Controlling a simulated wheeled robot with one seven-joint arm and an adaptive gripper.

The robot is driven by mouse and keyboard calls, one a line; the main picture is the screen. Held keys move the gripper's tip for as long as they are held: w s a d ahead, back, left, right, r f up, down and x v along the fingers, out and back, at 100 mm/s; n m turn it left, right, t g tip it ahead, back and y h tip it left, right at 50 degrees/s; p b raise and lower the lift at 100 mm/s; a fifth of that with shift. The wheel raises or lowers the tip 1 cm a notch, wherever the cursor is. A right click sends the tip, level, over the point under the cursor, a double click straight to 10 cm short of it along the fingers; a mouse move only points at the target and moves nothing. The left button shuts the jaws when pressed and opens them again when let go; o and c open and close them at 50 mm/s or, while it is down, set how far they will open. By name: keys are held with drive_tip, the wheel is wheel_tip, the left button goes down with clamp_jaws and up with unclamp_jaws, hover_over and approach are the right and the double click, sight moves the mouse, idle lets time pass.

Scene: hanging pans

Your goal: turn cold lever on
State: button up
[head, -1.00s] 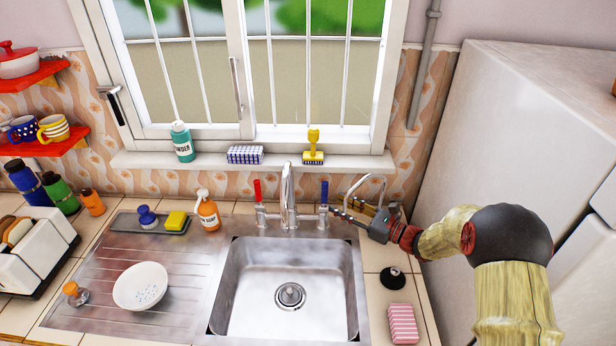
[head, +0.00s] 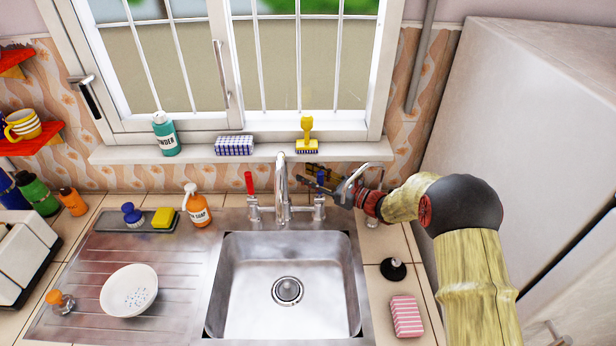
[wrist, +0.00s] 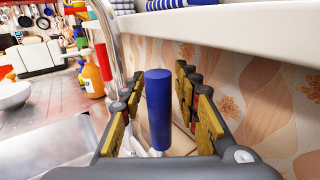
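The blue lever (wrist: 158,110) stands upright on the right tap of the sink. In the head view its top (head: 319,185) is partly covered by my gripper (head: 309,178). In the wrist view my gripper (wrist: 155,97) is open, with one yellow-padded finger on each side of the blue lever. Gaps show between the lever and both fingers. The red lever (head: 249,182) stands upright on the left tap. The chrome spout (head: 282,185) rises between the two taps.
The window sill (head: 360,149) runs just above and behind my gripper. A soap bottle (head: 196,207) and yellow sponge (head: 163,217) stand left of the taps. The sink basin (head: 285,260) is empty. A black plug (head: 393,270) and striped pink block (head: 406,316) lie right of it.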

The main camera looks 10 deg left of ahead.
drive_tip(key=shift+a, duration=0.2)
drive_tip(key=shift+c, duration=0.7)
clamp_jaws()
